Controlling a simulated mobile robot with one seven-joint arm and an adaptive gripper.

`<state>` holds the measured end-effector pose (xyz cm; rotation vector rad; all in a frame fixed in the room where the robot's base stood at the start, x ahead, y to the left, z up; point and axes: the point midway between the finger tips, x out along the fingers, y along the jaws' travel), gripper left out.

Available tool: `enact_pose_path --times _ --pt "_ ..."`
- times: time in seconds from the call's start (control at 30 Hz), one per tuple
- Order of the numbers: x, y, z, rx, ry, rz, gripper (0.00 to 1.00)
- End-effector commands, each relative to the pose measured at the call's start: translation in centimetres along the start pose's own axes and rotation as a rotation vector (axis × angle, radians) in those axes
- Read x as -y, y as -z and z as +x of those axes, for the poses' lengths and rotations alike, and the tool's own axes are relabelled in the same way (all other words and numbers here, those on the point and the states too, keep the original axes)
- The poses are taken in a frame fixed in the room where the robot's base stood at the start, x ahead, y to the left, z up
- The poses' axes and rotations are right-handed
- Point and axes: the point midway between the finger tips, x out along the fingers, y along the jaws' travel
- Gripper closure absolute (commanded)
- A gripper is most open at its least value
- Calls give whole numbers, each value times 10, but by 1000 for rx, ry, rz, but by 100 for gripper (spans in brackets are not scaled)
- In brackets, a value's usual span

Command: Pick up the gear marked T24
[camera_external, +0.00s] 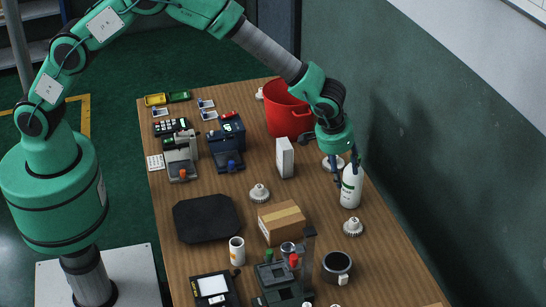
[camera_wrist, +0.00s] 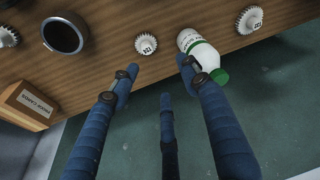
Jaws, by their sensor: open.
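My gripper (camera_external: 345,174) is open and empty beside the white bottle (camera_external: 351,187), at the table's right edge. In the wrist view my gripper (camera_wrist: 156,70) has its fingers spread. One white toothed gear (camera_wrist: 146,44) lies just beyond the gap between the fingertips; it also shows in the external view (camera_external: 353,227). The bottle (camera_wrist: 200,48) is tilted in the wrist view, close to the right fingertip. Another gear (camera_wrist: 248,20) lies right of the bottle, and one (camera_wrist: 8,36) at the left edge. Another gear (camera_external: 260,193) stands mid-table. The gears' markings are too small to read surely.
A dark mug (camera_external: 336,267) stands near the front right, with a cardboard box (camera_external: 282,222) left of it. A red bucket (camera_external: 288,108) stands at the back. A white carton (camera_external: 285,157) stands mid-table. A wall runs along the right side.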

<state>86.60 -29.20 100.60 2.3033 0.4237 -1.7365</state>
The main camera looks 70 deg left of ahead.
Motion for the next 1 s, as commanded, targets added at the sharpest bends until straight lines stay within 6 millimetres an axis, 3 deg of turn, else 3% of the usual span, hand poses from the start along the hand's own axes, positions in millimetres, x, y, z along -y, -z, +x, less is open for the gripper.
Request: enact_pose_path --times 0.1,0.3,0.8,1.0 --pt "-18 -7 26 4 7 -7 54" --pt "-32 -15 51 7 12 -20 54" --pt "-34 -16 57 7 13 -22 54" --pt "-34 -16 72 8 14 -21 54"
